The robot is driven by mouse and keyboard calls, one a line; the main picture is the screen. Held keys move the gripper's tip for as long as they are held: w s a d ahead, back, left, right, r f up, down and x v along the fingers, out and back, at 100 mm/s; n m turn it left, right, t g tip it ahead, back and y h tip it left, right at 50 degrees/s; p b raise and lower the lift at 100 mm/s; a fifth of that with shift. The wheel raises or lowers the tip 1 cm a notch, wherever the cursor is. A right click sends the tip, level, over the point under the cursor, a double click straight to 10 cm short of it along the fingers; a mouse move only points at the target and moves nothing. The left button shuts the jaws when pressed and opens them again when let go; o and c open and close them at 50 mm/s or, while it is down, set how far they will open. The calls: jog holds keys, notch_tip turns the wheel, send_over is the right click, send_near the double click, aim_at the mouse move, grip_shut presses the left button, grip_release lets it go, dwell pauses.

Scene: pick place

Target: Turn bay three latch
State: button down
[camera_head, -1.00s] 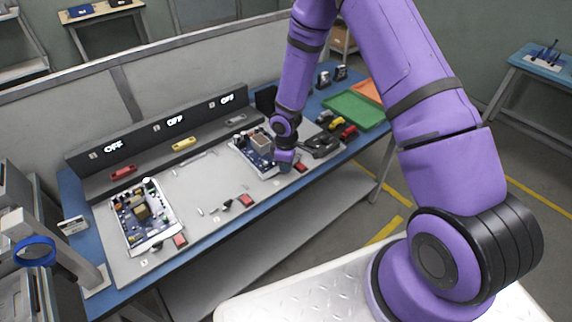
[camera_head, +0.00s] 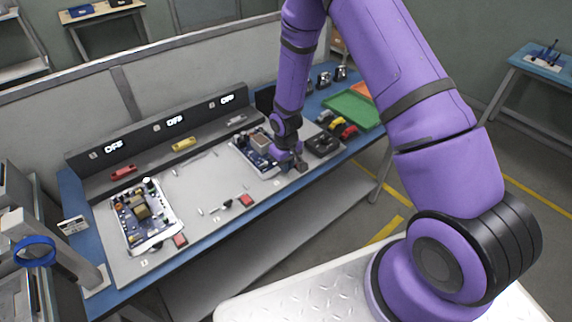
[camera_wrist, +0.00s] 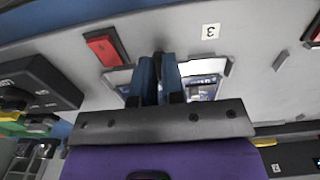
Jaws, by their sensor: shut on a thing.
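The bay three latch (camera_wrist: 158,48) is a small dark piece at the front of the bay, beside the white label "3" (camera_wrist: 210,31) in the wrist view. My gripper (camera_wrist: 160,68) is shut on it with its blue fingers. In the head view my gripper (camera_head: 299,162) is low at the front right of the bay and hides the latch. The bay three circuit board (camera_head: 252,152) lies behind it, and its white edges show on both sides of the fingers in the wrist view. How far the latch is turned cannot be told.
A red block (camera_wrist: 105,48) sits close to the fingers. Another board (camera_head: 146,215) lies at the left. The back panel (camera_head: 175,121) displays appear to read OFF.

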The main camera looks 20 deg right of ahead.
dwell(0.5)
jog(key=c, duration=1.2)
grip_release()
notch_tip(320, 180, up, 11)
jog(key=shift+f, duration=0.1)
jog(key=s+d+r+m+t, duration=0.15)
jog(key=s+r, duration=0.25)
jog(key=r, duration=0.8)
jog(key=s+d+r+t, duration=0.1)
jog(key=s+d+r, duration=0.25)
jog(key=r, duration=0.95)
jog(key=s+r+t, duration=0.1)
jog(key=s+r, duration=0.3)
jog(key=s, duration=0.3)
jog(key=s+d+r+m, duration=0.1)
jog(key=s+r, duration=0.3)
jog(key=s, duration=0.4)
jog(key=s+r+m+t, duration=0.1)
jog(key=s+r, duration=0.3)
jog(key=s, duration=0.3)
jog(key=shift+s+d+r+t, duration=0.15)
jog(key=shift+d+r+t, duration=0.05)
jog(key=shift+d+t, duration=0.15)
